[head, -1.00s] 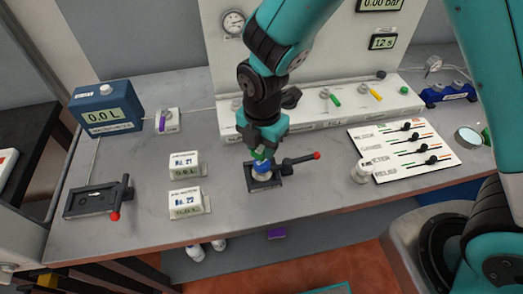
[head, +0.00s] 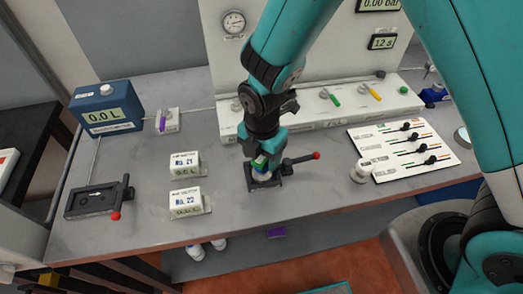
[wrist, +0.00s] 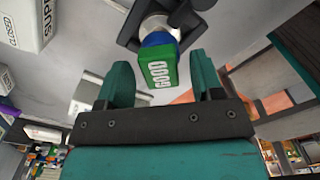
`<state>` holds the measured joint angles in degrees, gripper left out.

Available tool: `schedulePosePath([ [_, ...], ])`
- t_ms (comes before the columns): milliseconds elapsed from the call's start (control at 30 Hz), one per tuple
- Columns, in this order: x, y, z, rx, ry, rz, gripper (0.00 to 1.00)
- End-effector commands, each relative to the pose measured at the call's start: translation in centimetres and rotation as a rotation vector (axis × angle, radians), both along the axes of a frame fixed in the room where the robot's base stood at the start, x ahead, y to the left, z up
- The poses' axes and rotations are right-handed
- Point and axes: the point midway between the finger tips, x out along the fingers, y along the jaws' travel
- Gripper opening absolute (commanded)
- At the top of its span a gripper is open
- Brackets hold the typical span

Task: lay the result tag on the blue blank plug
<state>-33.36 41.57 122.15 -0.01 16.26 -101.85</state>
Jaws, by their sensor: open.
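The result tag, a green block marked "GOOD" (wrist: 158,70), sits against the blue blank plug (wrist: 157,39) in the wrist view. The plug tops a pale round part held in a dark clamp fixture. In the head view the green tag (head: 261,162) shows just under my gripper, and the plug is mostly hidden. My gripper (wrist: 162,70) is open, with one teal finger on each side of the tag and gaps visible between them. I cannot tell how flat the tag lies on the plug.
The clamp fixture's red-tipped lever (head: 300,161) points right. Two white labelled boxes, the upper (head: 185,165) and lower (head: 187,203), stand to the left. A blue meter (head: 107,110) and a second dark clamp (head: 97,199) are farther left. A white slider panel (head: 405,149) lies right.

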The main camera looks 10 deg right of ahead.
Motion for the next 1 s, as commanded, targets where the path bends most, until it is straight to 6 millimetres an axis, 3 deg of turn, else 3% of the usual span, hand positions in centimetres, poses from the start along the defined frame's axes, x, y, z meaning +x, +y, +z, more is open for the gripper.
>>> schedulePosePath([
  [167, 0.1, 0.1, 1.4, 0.003, -0.004, 0.0, 0.61],
  [600, 0.1, 0.0, 10.2, 0.004, -0.005, 0.0, 0.61],
  [900, 0.0, -0.1, 12.4, 0.002, -0.001, -0.007, 0.61],
  [1000, -0.5, -0.6, 13.2, 0.021, 0.002, -0.092, 0.61],
])
